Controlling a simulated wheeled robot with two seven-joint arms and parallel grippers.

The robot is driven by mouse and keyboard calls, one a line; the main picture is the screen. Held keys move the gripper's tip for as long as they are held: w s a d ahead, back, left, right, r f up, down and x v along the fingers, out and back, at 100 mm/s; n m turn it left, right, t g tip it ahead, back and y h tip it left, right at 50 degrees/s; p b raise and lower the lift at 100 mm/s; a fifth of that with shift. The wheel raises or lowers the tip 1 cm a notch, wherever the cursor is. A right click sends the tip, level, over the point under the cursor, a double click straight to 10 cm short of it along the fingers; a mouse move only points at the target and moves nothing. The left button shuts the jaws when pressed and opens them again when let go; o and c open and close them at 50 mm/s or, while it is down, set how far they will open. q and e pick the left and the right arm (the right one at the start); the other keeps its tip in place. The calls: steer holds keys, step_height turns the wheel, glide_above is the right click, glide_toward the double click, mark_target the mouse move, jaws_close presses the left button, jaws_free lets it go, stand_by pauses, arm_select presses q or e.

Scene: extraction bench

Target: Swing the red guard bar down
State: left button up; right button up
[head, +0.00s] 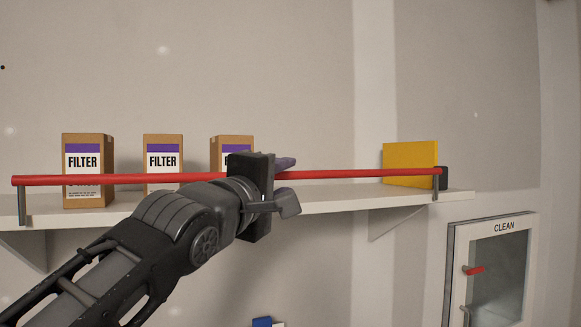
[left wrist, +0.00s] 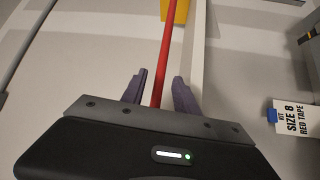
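The red guard bar (head: 120,179) runs level across the front of the shelf in the head view, with its left end over a grey post (head: 22,206) and its right end at a dark block (head: 442,178). My left gripper (head: 288,183) is at the middle of the bar and hides part of it. In the left wrist view the bar (left wrist: 165,62) passes between the two purple fingers of my left gripper (left wrist: 158,92). The fingers stand apart, with a gap on each side of the bar. My right gripper is not in view.
The white shelf (head: 330,199) holds several things behind the bar: filter boxes (head: 88,150) (head: 163,145) (head: 232,142) and a yellow box (head: 410,160). A cabinet labelled CLEAN (head: 500,228) with a red handle (head: 474,270) is below right. A size 8 red tape label (left wrist: 294,118) shows in the left wrist view.

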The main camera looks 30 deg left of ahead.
mark_target(288, 177)
arm_select(q)
steer(key=shift+p+x, duration=0.5)
steer(key=shift+x, duration=1.2)
steer(key=shift+c, duration=0.3)
jaws_close()
